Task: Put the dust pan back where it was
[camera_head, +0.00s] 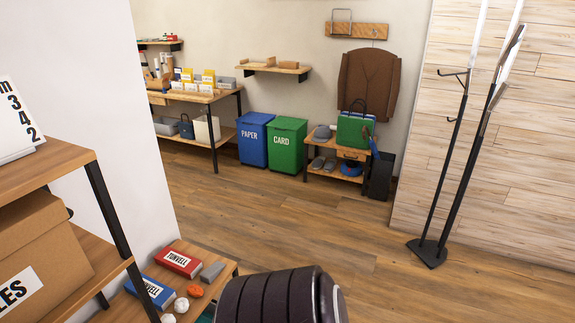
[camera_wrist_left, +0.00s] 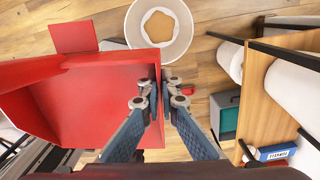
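The dust pan appears to be the wide red pan (camera_wrist_left: 95,95) filling the left half of the left wrist view, with its open hollow toward the camera. My left gripper (camera_wrist_left: 161,80) has its two blue-grey fingers close together, one on each side of the pan's right-hand wall, gripping that wall. The pan is close to the camera, above the floor. In the head view neither the pan nor a gripper shows; only a dark ribbed part of my arm shows at the bottom. My right gripper is in neither view.
A round white bin (camera_wrist_left: 160,28) stands beyond the pan. A wooden shelf unit (camera_wrist_left: 262,90) is close on the right. In the head view, a low shelf (camera_head: 222,262) holds boxes, a blue paper bin (camera_head: 255,145) and green card bin (camera_head: 287,150) stand behind, and open floor (camera_head: 290,225) lies between.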

